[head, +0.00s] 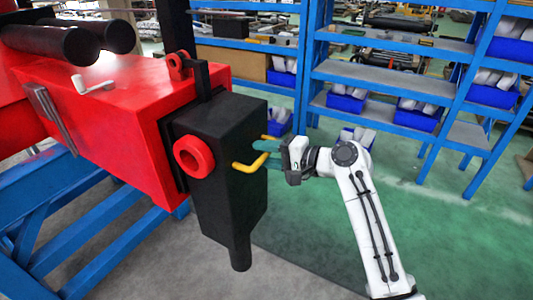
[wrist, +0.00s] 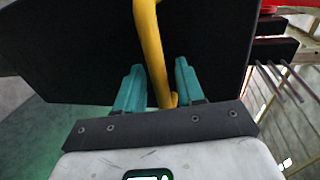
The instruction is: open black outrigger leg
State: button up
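The black outrigger leg (head: 225,200) hangs upright at the end of the red beam, with a red round knob on its front face. A yellow bar handle (head: 248,164) sticks out from its right side. My gripper (head: 257,154) is beside that side, its teal fingers at the handle. In the wrist view the yellow handle (wrist: 152,50) runs between my two fingers (wrist: 158,75). The fingers stand apart, with a gap seen on the handle's right; contact on the left cannot be told. The black leg face (wrist: 205,45) fills the view behind the handle.
The red beam (head: 110,100) carries a small white crank (head: 92,86) and rests by a blue frame (head: 70,245) at left. Blue shelves (head: 390,80) with bins stand behind. Open green floor (head: 440,230) lies to the right.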

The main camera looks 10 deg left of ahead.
grip_shut()
dwell(0.4)
jog(key=f+p+v, duration=0.2)
jog(key=p+v, duration=0.1)
jog(key=v, duration=0.6)
jog(key=shift+s+d, duration=0.15)
jog(key=shift+d, duration=0.35)
grip_release()
